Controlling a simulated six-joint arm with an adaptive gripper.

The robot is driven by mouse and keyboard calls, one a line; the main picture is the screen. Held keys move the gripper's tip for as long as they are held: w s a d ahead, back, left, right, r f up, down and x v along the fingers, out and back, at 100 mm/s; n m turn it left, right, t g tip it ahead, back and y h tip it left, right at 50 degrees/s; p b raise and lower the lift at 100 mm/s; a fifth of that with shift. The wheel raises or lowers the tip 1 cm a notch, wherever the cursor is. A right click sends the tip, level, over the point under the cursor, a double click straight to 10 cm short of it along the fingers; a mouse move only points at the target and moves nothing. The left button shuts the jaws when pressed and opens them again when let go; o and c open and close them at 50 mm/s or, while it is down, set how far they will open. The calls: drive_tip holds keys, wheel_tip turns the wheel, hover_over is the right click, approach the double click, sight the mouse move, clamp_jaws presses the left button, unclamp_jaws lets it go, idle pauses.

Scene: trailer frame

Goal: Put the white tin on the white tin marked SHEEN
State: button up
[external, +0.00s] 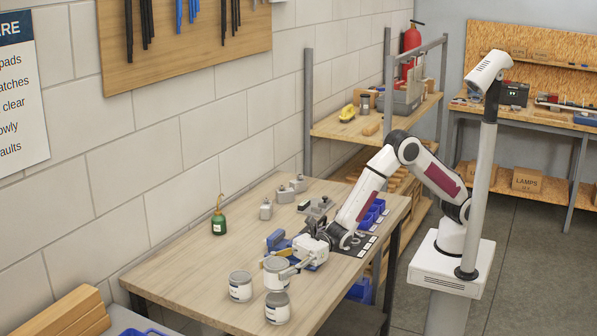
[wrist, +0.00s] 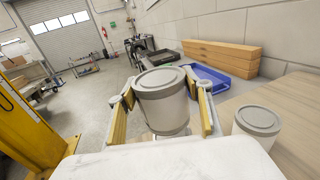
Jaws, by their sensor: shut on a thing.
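My gripper (external: 279,271) is shut on a white tin (external: 271,265) with a grey lid; the tin also shows upright between the finger pads in the wrist view (wrist: 163,92). In the external view a second white tin (external: 277,310) stands on the table just below the held one. I cannot tell whether the two touch. A third white tin (external: 240,288) stands to the left, and a tin shows at the right of the wrist view (wrist: 258,121). The labels are too small to read, so I cannot tell which says SHEEN.
The wooden table (external: 180,268) is clear to the left of the tins. A green oil can (external: 219,222) stands near the wall. Grey metal parts (external: 285,194) lie farther back. A blue clamp-like tool (external: 277,241) is behind my gripper, and blue bins (external: 371,215) are near the arm.

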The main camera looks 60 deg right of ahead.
sight(267, 283)
idle(0.3)
drive_tip(key=shift+f, duration=1.85)
drive_tip(key=shift+f, duration=0.15)
drive_tip(key=o, duration=1.4)
drive_tip(key=v, duration=1.2)
